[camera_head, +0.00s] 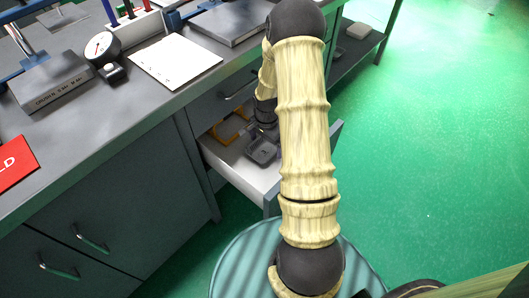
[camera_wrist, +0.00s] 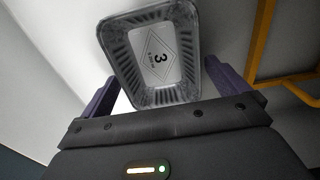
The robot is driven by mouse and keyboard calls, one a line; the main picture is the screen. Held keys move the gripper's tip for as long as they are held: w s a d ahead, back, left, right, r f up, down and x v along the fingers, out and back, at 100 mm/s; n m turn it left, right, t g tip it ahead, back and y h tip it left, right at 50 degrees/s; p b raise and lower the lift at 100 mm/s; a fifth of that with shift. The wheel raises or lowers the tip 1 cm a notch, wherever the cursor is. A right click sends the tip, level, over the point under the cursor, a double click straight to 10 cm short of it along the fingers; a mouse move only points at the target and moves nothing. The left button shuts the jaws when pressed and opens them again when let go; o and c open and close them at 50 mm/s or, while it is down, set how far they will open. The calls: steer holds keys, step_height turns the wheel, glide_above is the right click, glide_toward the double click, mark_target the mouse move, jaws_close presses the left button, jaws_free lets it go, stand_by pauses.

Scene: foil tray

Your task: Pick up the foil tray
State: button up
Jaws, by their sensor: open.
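The foil tray is a grey, ribbed, rectangular dish with a "3" marked on its floor; in the wrist view the tray (camera_wrist: 165,97) lies between my fingers, slightly turned. In the head view the tray (camera_head: 262,151) sits inside the open drawer (camera_head: 240,178). My gripper (camera_wrist: 159,76) is open, with one purple finger on each side of the tray's near end. In the head view my arm partly hides the drawer, and the fingers are hard to make out.
An orange frame-like object (camera_wrist: 262,45) lies right of the tray in the wrist view; it shows left of the tray in the head view (camera_head: 218,136). The workbench (camera_head: 130,104) stands above the drawer, with a gauge (camera_head: 101,48) and papers (camera_head: 175,62) on it.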

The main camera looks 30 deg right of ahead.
steer(key=shift+f, duration=0.65)
steer(key=c, duration=0.8)
